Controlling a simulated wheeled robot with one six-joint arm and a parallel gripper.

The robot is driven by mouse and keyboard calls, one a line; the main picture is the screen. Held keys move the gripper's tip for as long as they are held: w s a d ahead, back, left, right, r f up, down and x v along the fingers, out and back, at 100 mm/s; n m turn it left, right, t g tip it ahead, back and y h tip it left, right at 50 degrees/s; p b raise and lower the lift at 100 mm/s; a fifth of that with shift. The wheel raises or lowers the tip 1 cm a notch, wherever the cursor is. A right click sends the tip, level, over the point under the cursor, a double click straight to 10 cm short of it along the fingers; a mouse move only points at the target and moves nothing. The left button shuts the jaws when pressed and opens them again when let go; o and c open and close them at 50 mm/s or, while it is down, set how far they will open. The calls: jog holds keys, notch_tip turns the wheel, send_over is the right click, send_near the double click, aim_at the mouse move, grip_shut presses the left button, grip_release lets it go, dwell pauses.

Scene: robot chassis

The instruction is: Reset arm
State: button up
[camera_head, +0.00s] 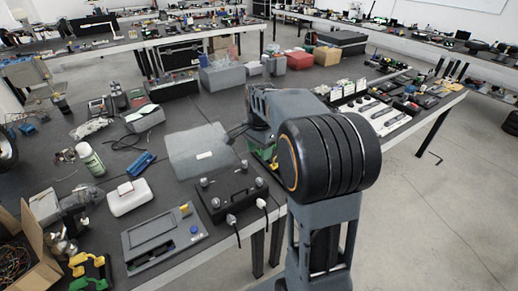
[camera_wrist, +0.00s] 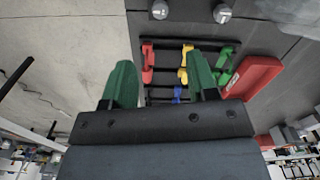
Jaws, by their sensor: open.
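My arm rises at the right of the head view, in front of the table's edge, with a large dark round joint nearest the camera. The gripper end is hidden or too unclear to make out in that view. In the wrist view my gripper (camera_wrist: 160,85) shows two green fingers set well apart, with nothing held between them. Beyond the fingers is a dark rack (camera_wrist: 165,75) with red, yellow, blue and green pieces. It is apart from the fingers as far as I can tell.
The long dark table (camera_head: 105,165) is crowded. A black box with knobs (camera_head: 238,191), a grey tray device (camera_head: 160,240), a white case (camera_head: 128,197) and a cardboard box (camera_head: 30,250) sit near its front edge.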

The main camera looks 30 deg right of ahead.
dwell(0.6)
jog(key=s+a+n+t, duration=0.1)
jog(key=s+a+n, duration=0.4)
jog(key=s+n, duration=0.2)
jog(key=s+a+n+t, duration=0.2)
jog(key=s+a+n, duration=0.2)
jog(key=s+n, duration=0.3)
jog(key=shift+s+a+t, duration=0.3)
jog(key=shift+s+a, duration=0.05)
jog(key=shift+s, duration=0.8)
jog(key=shift+f, duration=0.1)
dwell(0.3)
